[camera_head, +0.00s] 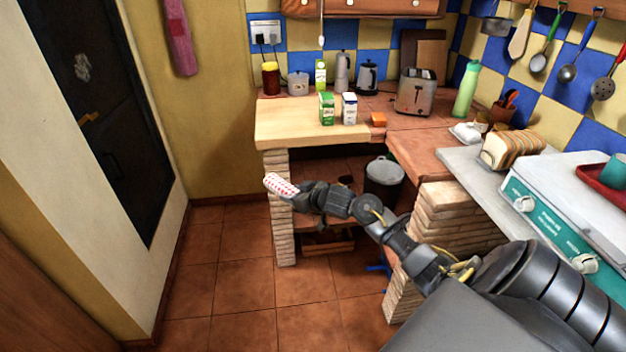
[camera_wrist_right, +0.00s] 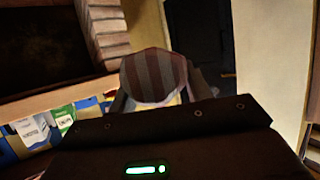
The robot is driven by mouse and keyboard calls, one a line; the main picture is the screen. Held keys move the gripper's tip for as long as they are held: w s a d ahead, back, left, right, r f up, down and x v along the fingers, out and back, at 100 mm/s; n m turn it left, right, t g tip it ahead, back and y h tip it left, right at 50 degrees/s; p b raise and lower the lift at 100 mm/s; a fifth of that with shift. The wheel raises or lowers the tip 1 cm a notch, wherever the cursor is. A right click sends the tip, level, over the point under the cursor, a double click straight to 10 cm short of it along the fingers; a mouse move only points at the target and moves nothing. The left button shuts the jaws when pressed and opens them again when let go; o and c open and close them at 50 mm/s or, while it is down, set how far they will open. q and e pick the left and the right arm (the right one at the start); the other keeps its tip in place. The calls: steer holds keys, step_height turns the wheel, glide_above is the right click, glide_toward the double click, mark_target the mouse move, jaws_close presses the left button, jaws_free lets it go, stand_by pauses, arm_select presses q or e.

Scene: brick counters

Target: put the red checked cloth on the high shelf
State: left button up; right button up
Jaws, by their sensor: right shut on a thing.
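The red and white checked cloth (camera_head: 281,186) is at the end of my right arm in the head view, in front of the brick pillar under the counter. My right gripper (camera_head: 297,193) is shut on the cloth and holds it in the air, below the level of the wooden counter top. In the right wrist view the cloth (camera_wrist_right: 153,77) shows as a dim striped bundle between the fingers (camera_wrist_right: 160,98). My left gripper is in neither view. I cannot tell which surface is the high shelf; a wooden shelf edge (camera_head: 360,7) shows at the top of the head view.
The wooden counter (camera_head: 285,125) carries cartons (camera_head: 326,108), a jar, a kettle and a toaster (camera_head: 416,92). A bucket (camera_head: 384,176) stands below. The brick pillar (camera_head: 281,230) is close to my right gripper. Utensils hang at the right. The floor at left is clear.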

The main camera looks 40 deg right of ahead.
steer(key=s+a+r+n+y+p, duration=0.2)
steer(key=s+a+r+n+y, duration=0.1)
steer(key=s+a, duration=0.9)
steer(key=s+a+r+p, duration=0.2)
steer(key=a+r+p, duration=0.1)
steer(key=r+p, duration=0.4)
steer(key=s+a+r+g+p, duration=0.1)
steer(key=s+a+r+p, duration=0.2)
steer(key=r+p, duration=0.5)
step_height(320, 180, up, 3)
steer(key=shift+a+f+y, duration=0.1)
steer(key=shift+a+y, duration=0.2)
